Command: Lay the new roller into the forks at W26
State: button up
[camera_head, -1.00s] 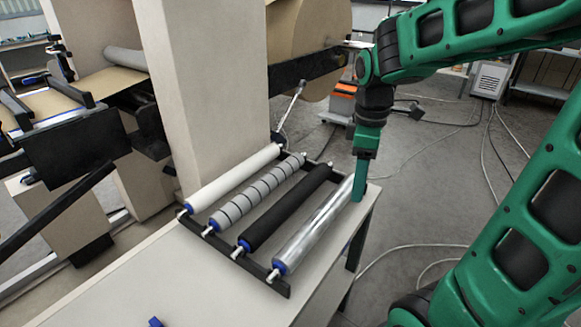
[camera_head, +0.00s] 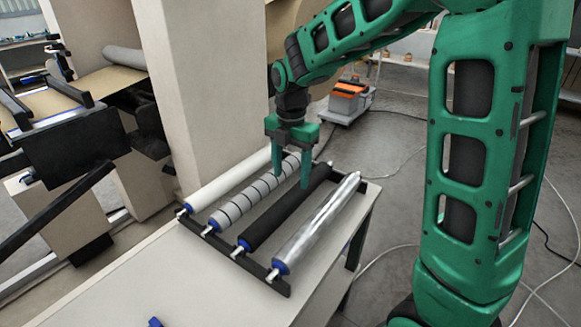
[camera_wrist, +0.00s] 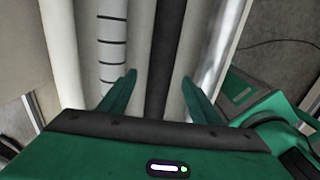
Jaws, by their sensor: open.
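Four rollers lie side by side in a rack (camera_head: 283,290) with black end rails: a white one (camera_head: 230,181), a grey one with black stripes (camera_head: 250,196), a black one (camera_head: 285,208) and a shiny metal one (camera_head: 316,225). No label marks which is new. My gripper (camera_head: 291,182) is open and empty, pointing down over the far half of the rack. In the wrist view the black roller (camera_wrist: 163,60) runs between the fingertips, with the striped roller (camera_wrist: 112,45) to the left and the metal one (camera_wrist: 211,62) to the right. No W26 sign is readable.
The rack lies on a pale bench (camera_head: 185,285); a small blue item (camera_head: 155,322) is at its near edge. A beige column (camera_head: 205,90) stands just behind. A machine with dark arms (camera_head: 75,155) and a brown web (camera_head: 50,103) is at left.

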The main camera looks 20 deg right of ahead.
aim_at(291, 193)
jog(key=shift+f, duration=5.05)
jog(key=c, duration=1.4)
jog(key=shift+r, duration=0.15)
